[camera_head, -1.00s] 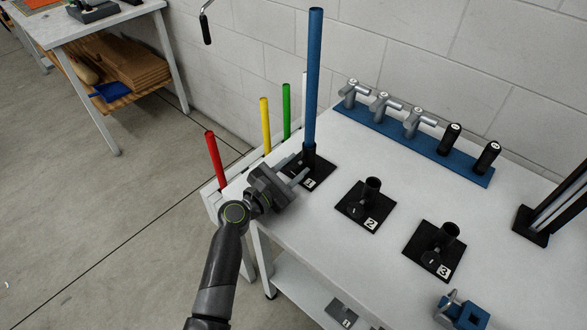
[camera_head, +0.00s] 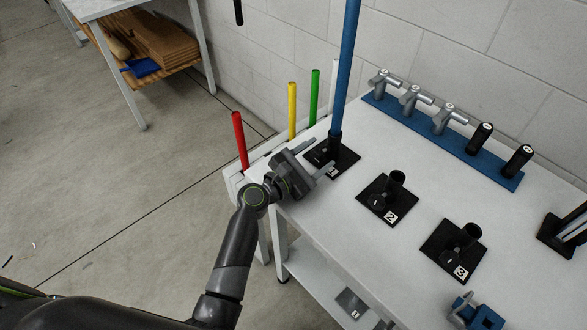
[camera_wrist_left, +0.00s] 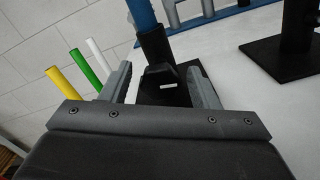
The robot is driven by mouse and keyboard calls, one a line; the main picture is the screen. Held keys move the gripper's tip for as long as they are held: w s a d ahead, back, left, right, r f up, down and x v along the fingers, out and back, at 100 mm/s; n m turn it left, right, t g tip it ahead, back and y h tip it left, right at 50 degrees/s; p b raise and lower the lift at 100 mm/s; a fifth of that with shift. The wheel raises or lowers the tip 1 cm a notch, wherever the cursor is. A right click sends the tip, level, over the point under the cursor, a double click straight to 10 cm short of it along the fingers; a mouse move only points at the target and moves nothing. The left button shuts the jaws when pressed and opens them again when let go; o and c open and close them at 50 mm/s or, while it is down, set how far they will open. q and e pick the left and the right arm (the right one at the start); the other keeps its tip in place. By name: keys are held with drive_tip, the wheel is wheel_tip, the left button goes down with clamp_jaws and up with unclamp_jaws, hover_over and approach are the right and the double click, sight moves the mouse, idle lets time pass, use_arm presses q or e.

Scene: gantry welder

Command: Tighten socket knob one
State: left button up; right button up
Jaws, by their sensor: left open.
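Socket one stands on a black base plate marked 1 (camera_head: 346,161) at the table's left end, and a blue pole (camera_head: 346,70) stands upright in it. My left gripper (camera_head: 318,157) is beside this socket, its open fingers pointing at it. In the left wrist view, the black socket knob one (camera_wrist_left: 161,78), with a white mark, shows between the two spread grey fingers (camera_wrist_left: 161,88). I see gaps on both sides, and the fingers do not hold it. In the head view the knob is hidden or too small to tell. My right gripper is out of view.
Sockets two (camera_head: 386,198) and three (camera_head: 458,250) stand on black plates to the right. A blue rack (camera_head: 445,140) with grey and black fittings lies along the wall. Red (camera_head: 240,140), yellow (camera_head: 292,110) and green (camera_head: 314,96) poles stand behind the table's left edge.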

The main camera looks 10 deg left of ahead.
use_arm(q)
drive_tip(key=b+v, duration=0.1)
drive_tip(key=v, duration=1.6)
drive_tip(key=shift+b, duration=0.4)
